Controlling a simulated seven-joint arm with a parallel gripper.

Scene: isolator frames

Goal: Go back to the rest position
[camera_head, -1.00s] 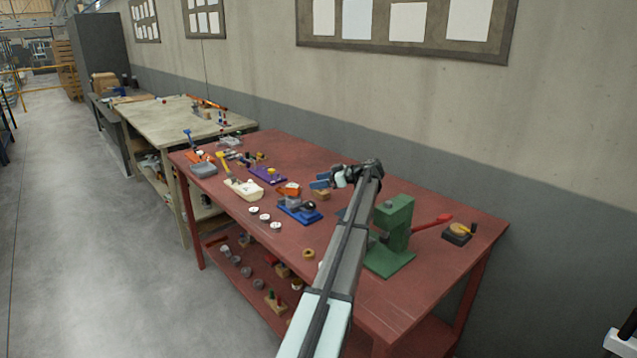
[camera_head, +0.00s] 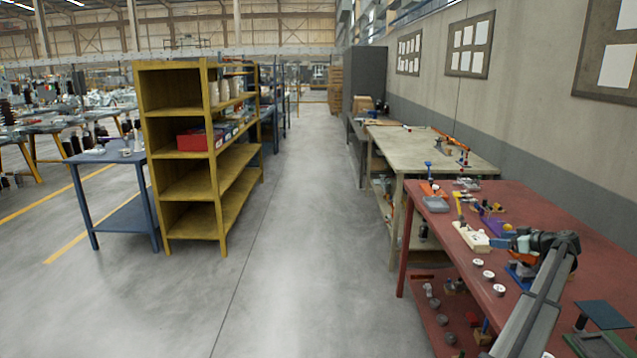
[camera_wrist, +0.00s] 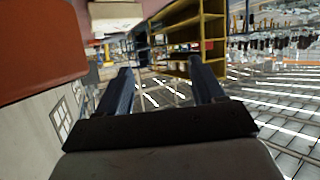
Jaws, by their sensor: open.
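My gripper (camera_head: 509,244) shows in the head view at the end of my arm, over the red workbench (camera_head: 580,215). In the wrist view its two dark blue fingers (camera_wrist: 160,78) stand wide apart with nothing between them. Past the fingers I see floor and shelving. In the head view the gripper overlaps small parts on the bench, and its height above them is hard to tell.
A cream fixture (camera_head: 471,236), white round parts (camera_head: 489,275) and a green press (camera_head: 602,344), cut by the frame, are on the bench. A pale workbench (camera_head: 425,147) stands behind. A yellow shelf (camera_head: 190,185) and a blue table (camera_head: 110,157) stand left. The aisle is clear.

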